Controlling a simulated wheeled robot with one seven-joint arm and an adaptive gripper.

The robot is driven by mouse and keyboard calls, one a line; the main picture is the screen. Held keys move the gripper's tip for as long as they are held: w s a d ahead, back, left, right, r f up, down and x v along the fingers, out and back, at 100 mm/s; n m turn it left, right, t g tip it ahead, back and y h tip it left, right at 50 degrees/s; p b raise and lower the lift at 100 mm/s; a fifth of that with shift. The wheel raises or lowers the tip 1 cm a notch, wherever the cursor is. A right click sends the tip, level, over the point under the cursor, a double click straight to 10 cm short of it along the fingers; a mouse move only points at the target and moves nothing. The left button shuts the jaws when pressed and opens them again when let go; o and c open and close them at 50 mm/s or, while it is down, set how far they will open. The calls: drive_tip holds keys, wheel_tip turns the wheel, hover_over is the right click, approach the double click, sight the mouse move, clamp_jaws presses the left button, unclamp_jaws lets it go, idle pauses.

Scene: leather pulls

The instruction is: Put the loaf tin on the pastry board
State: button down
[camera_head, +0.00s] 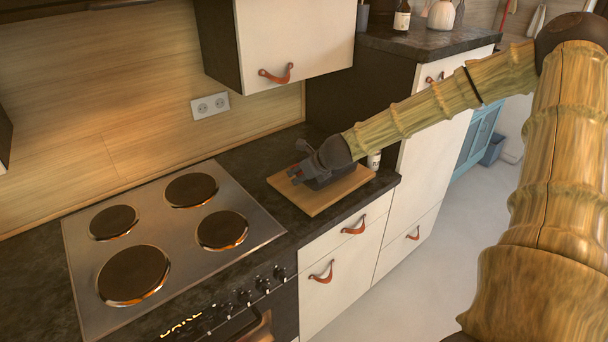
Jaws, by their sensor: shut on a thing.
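The pastry board (306,202) is a flat light-wood board lying on the dark counter, right of the hob. My gripper (299,164) is low over the board, reaching in from the right, and is shut on the loaf tin. The loaf tin (321,183) is a dark shape at the gripper, over the board. Much of the tin is hidden behind the gripper and blends with its dark colour. I cannot tell whether its base touches the board.
A steel hob (170,240) with round plates is left of the board. A small light jar (374,160) stands at the board's right end. A wall cabinet (295,45) hangs above and behind. A tall dark-sided cabinet (340,105) stands behind the board.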

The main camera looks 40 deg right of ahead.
drive_tip(key=shift+w+d, duration=0.65)
drive_tip(key=shift+f+p, duration=0.65)
drive_tip(key=shift+f, duration=1.1)
drive_tip(key=c, duration=1)
unclamp_jaws()
drive_tip(key=shift+s+f, duration=0.1)
drive_tip(key=shift+v, duration=0.8)
drive_tip(key=b+v, duration=0.1)
drive_tip(key=v, duration=0.9)
drive_tip(key=shift+r, duration=0.2)
